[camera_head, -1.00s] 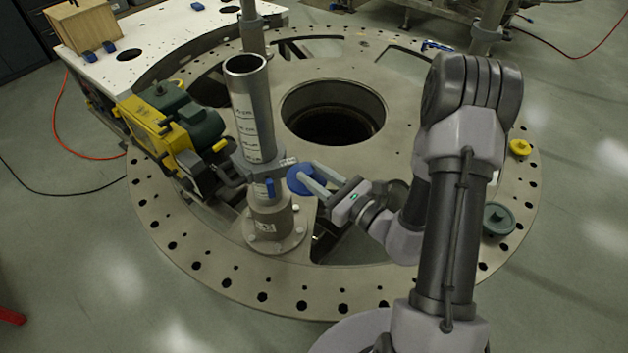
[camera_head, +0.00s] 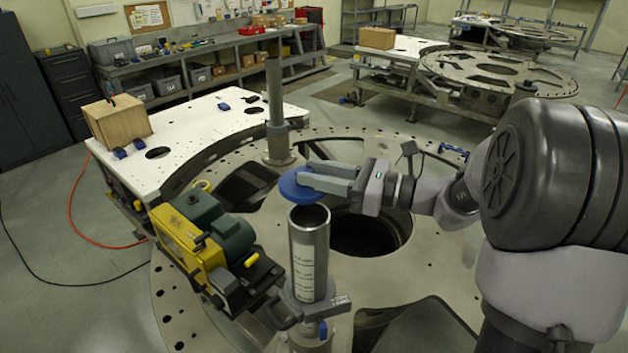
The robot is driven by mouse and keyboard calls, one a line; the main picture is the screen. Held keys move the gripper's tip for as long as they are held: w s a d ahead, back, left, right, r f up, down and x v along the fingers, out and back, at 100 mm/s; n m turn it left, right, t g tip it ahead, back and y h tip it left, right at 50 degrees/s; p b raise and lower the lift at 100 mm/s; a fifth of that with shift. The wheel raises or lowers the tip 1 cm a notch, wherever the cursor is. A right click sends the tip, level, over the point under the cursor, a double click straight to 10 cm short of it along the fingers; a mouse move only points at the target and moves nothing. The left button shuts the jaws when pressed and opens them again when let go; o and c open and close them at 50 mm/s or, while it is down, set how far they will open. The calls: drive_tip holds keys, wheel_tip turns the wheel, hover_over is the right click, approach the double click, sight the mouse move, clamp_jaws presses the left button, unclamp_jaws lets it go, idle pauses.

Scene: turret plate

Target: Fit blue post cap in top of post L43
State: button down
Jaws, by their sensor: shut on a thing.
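The blue post cap (camera_head: 297,186) is a flat round disc. My gripper (camera_head: 318,180) is shut on the cap and holds it from the right. The cap sits just above and slightly behind or left of the open top of the near metal post (camera_head: 309,254), seemingly apart from it. The post stands upright, with dark printed marks on its side and a grey collar (camera_head: 316,308) with a label low down. I cannot read whether the label says L43. The post's dark opening shows below the cap.
A yellow and green machine (camera_head: 205,246) stands close left of the post. A second post (camera_head: 275,105) rises behind. The round turret plate (camera_head: 168,300) has a large central hole. A white table (camera_head: 215,128) with a wooden box (camera_head: 117,121) lies at the back left.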

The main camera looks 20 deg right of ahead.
sight(321, 198)
drive_tip(key=shift+s+d+f+b, duration=0.65)
drive_tip(key=shift+s+f, duration=0.15)
drive_tip(key=shift+s, duration=0.15)
drive_tip(key=f, duration=0.1)
drive_tip(key=w+f+b, duration=0.1)
drive_tip(key=a+f+b, duration=0.1)
drive_tip(key=shift+w+f, duration=0.3)
drive_tip(key=shift+f, duration=0.1)
drive_tip(key=shift+s+d, duration=0.25)
drive_tip(key=shift+s, duration=0.2)
drive_tip(key=shift+w+a, duration=0.15)
drive_tip(key=shift+w, duration=0.1)
drive_tip(key=shift+s, duration=0.1)
drive_tip(key=shift+b, duration=0.3)
drive_tip(key=shift+f+b, duration=0.6)
